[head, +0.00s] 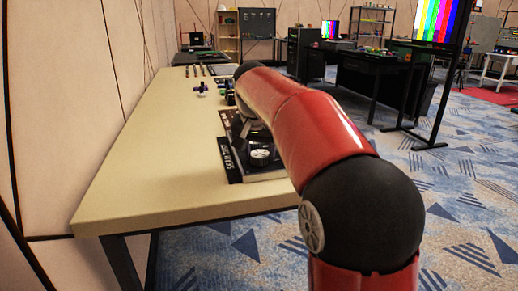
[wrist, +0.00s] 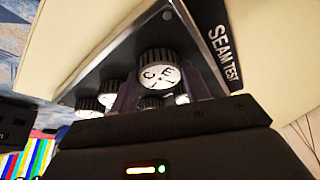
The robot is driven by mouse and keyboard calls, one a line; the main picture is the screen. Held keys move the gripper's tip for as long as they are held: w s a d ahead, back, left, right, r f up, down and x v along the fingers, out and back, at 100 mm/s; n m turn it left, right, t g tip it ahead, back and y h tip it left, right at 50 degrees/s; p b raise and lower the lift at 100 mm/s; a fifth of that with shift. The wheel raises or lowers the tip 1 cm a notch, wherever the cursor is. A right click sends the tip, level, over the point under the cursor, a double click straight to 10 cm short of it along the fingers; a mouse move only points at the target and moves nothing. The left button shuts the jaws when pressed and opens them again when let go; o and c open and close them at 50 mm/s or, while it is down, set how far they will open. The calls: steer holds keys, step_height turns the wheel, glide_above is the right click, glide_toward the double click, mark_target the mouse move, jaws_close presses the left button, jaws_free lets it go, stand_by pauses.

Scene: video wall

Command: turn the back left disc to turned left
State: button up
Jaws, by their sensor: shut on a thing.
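A dark panel with several knurled, white-faced discs stands on the table; its bare edge shows in the wrist view (wrist: 190,40). The large lettered disc (wrist: 160,72) fills the middle of that view and appears in the head view as the front disc (head: 261,156). The back left disc (wrist: 150,103) sits behind it, partly hidden. My gripper (wrist: 160,90) is shut, its dark fingers on either side of what looks like the back left disc. The disc's marks are too hidden to read its turn. In the head view, my arm covers part of the panel.
More discs (wrist: 110,90) stand close beside the fingers. A black "SEAM TEST" label (wrist: 222,45) lies along the panel's side. Small items (head: 201,89) lie farther back on the table (head: 150,165), whose near end is clear. A wall runs along the left.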

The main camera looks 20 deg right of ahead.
steer(key=n, duration=0.2)
steer(key=n+y+p, duration=0.1)
steer(key=shift+d+r+n+t, duration=0.15)
steer(key=shift+n+t, duration=0.15)
steer(key=shift+n, duration=0.1)
steer(key=n+y+p, duration=0.1)
steer(key=n+p, duration=0.1)
steer(key=n, duration=0.1)
steer(key=shift+d+n+y, duration=0.1)
steer(key=shift+n+y, duration=0.2)
steer(key=shift+y, duration=0.1)
steer(key=n+y+p, duration=0.1)
steer(key=n, duration=0.2)
steer(key=n+g+y+p, duration=0.1)
steer(key=n, duration=0.2)
steer(key=shift+w+d, duration=0.1)
steer(key=shift+n, duration=0.3)
steer(key=o, duration=1)
steer(key=v, duration=0.7)
steer(key=shift+d+r, duration=0.15)
steer(key=shift+r, duration=0.15)
